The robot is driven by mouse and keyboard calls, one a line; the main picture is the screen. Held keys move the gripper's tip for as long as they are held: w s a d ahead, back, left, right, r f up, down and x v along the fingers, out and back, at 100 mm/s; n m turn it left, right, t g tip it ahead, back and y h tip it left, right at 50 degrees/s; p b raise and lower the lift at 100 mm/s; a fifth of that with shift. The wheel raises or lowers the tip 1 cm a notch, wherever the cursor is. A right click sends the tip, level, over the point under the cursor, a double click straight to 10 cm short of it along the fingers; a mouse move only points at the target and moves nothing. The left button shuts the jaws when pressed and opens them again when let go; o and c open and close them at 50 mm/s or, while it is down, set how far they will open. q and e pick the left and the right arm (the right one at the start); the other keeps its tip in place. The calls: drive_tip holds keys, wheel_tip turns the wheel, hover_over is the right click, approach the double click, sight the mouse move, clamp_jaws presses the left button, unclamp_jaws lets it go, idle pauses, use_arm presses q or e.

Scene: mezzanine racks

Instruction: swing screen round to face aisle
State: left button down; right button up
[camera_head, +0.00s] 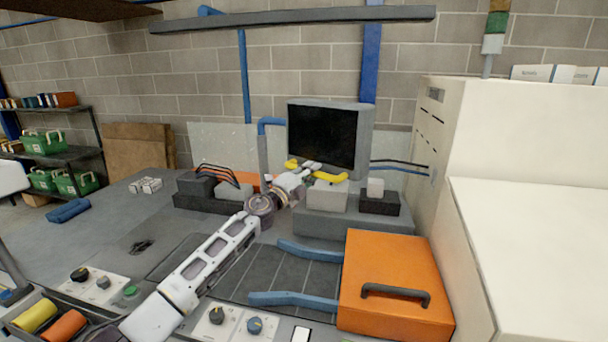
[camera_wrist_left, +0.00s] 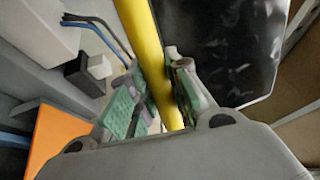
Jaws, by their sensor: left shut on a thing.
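The screen (camera_head: 325,135) is a dark panel in a grey housing, held up beside a blue bent arm (camera_head: 270,126). Its dark face points forward and slightly left in the head view. A yellow handle (camera_head: 333,177) runs below its lower edge. My left gripper (camera_head: 312,170) is at this handle, its fingers partly hidden by their small size. In the left wrist view the yellow handle (camera_wrist_left: 148,45) passes between the green pads of my left gripper (camera_wrist_left: 160,92), which is shut on it. The dark screen (camera_wrist_left: 232,55) shows beside it. My right gripper is out of view.
An orange case (camera_head: 395,285) with a dark handle sits at the front right of the bench. A large white cabinet (camera_head: 530,230) stands at right. Grey and black blocks (camera_head: 380,203) lie below the screen. A dark box with cables (camera_head: 210,190) stands left of my gripper.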

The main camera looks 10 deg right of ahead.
use_arm(q)
drive_tip(key=shift+w+d+r+n+t+y, duration=0.1)
drive_tip(key=shift+w+d+n+t+y, duration=0.15)
drive_tip(key=shift+d, duration=0.2)
drive_tip(key=shift+w+d+n+t+y, duration=0.15)
drive_tip(key=shift+w+d+t+y, duration=0.1)
drive_tip(key=shift+d, duration=0.2)
drive_tip(key=shift+s, duration=0.1)
drive_tip(key=c, duration=1.3)
unclamp_jaws()
drive_tip(key=shift+s+a, duration=0.15)
drive_tip(key=shift+s+a, duration=0.2)
drive_tip(key=shift+a, duration=0.05)
drive_tip(key=v, duration=1.1)
drive_tip(key=shift+f, duration=0.25)
